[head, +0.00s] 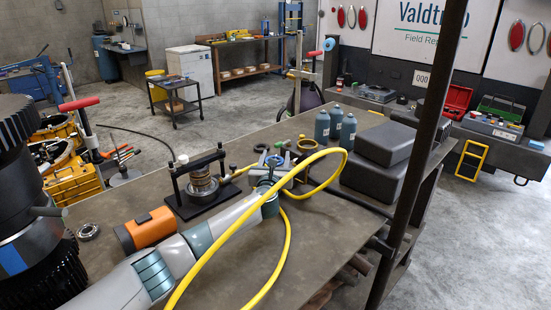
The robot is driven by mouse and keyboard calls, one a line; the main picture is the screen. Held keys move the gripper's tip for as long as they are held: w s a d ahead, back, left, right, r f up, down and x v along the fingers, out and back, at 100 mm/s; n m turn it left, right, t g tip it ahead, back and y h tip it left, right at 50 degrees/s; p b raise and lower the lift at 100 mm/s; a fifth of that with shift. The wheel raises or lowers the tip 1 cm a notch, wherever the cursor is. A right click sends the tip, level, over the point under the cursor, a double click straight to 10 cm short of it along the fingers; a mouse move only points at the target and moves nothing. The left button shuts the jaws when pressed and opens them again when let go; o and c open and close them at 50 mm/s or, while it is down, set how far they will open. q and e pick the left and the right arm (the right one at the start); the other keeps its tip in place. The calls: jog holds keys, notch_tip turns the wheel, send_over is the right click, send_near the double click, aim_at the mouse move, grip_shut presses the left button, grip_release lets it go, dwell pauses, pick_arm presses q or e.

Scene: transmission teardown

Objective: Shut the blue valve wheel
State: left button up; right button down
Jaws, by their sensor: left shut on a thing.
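A small blue round part (274,160), which looks like the blue valve wheel, shows on the workbench (330,240) right of the black press frame. My left gripper (275,174) reaches across the bench from the lower left. Its jaws are shut at the blue part, whose lower side they hide. The yellow hose (335,157) loops over and past the gripper, and its end joins a fitting beside the press. My right gripper is not in view.
The black press frame (178,180) and an orange block (146,229) stand left of the gripper. Several grey-blue bottles (322,126) and dark cases (378,150) stand behind and right. A dark upright post (412,180) crosses the right side. The bench front is mostly clear.

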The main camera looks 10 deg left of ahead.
pick_arm(q)
jog(key=shift+d+f+m+h, duration=0.15)
jog(key=shift+m+h, duration=0.45)
jog(key=shift+h, duration=0.3)
